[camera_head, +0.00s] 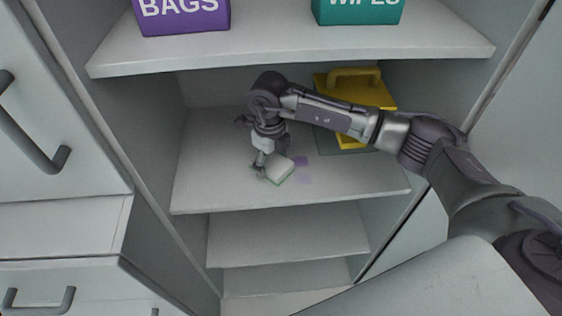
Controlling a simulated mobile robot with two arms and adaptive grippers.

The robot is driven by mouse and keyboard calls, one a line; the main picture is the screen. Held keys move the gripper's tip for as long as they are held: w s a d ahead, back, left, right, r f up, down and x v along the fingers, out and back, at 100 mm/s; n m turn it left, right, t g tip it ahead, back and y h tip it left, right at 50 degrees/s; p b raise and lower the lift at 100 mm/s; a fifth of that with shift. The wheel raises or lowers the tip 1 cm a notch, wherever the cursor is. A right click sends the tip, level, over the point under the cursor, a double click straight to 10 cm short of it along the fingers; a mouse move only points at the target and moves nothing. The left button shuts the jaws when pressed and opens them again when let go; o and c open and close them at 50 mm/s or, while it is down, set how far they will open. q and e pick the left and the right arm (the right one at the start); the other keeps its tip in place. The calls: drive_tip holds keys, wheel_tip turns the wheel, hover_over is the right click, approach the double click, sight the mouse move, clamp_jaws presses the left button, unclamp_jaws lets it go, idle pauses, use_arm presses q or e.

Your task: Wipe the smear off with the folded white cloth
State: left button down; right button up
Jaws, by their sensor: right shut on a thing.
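My right gripper (264,165) points down over the cabinet's middle shelf and is shut on the folded white cloth (280,173). The cloth is a small pale block with a greenish edge, at or just above the shelf surface; I cannot tell whether it touches. Faint purple patches of the smear (301,161) show on the shelf just right of the cloth. Part of the smear may be hidden under the cloth. My left gripper is not in view.
A yellow bin or caddy with a handle (356,77) stands at the back right of the shelf (210,180), partly behind my right arm. The shelf above holds a purple BAGS box (182,14) and a teal WIPES box (357,10). The shelf's left part is clear.

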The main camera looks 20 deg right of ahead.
drive_tip(key=shift+w+a+f, duration=0.1)
drive_tip(key=shift+w+a, duration=0.05)
drive_tip(key=shift+a, duration=0.65)
drive_tip(key=shift+r+p, duration=1.7)
drive_tip(key=shift+r, duration=1.4)
drive_tip(key=shift+d+r+p, duration=0.1)
drive_tip(key=shift+r+p, duration=0.55)
drive_tip(key=shift+r, duration=0.9)
drive_tip(key=shift+w, duration=0.1)
drive_tip(key=shift+r, duration=0.1)
